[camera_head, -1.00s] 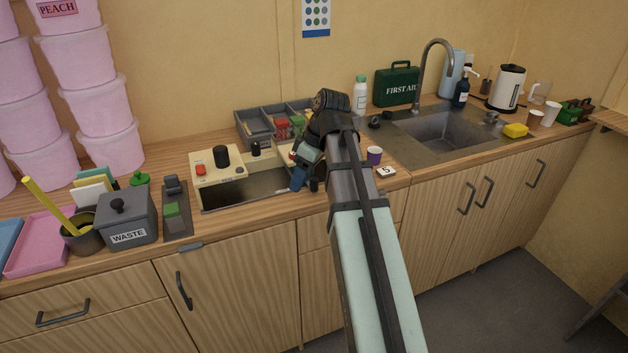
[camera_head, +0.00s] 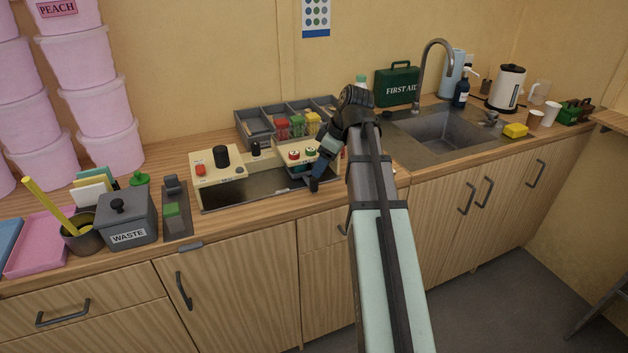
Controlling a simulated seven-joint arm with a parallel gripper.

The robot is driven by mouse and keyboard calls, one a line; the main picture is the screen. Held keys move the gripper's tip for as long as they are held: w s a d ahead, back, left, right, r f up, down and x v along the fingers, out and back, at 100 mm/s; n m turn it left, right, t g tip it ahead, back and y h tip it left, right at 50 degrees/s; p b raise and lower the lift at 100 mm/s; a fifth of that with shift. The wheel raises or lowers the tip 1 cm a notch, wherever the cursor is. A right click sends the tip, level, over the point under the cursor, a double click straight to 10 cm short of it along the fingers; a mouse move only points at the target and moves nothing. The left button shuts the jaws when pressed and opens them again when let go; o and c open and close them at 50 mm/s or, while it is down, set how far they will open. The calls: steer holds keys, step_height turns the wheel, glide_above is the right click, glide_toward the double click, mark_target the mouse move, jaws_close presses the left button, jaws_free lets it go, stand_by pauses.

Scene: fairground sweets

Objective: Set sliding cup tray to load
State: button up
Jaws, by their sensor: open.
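The cream machine (camera_head: 202,167) stands on the wooden counter, with a red button, a large black knob and a low open dark bay along its front. What looks like the sliding cup tray (camera_head: 293,172) is a dark piece at the right end of the bay; its outline is small and partly covered by my gripper. My gripper (camera_head: 315,184) is open, pointing down at the front right of the bay, beside that piece. I cannot tell whether it touches it. My arm hides the machine's right end and the counter behind it.
A grey divided bin (camera_head: 256,128) with red, green and yellow contents stands behind the machine. A grey waste box (camera_head: 127,222) and a dark holder (camera_head: 177,215) stand to the left. The sink (camera_head: 440,130) lies to the right.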

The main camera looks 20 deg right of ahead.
mark_target(315, 179)
steer(key=shift+x, duration=3.5)
steer(key=shift+c, duration=0.4)
jaws_close()
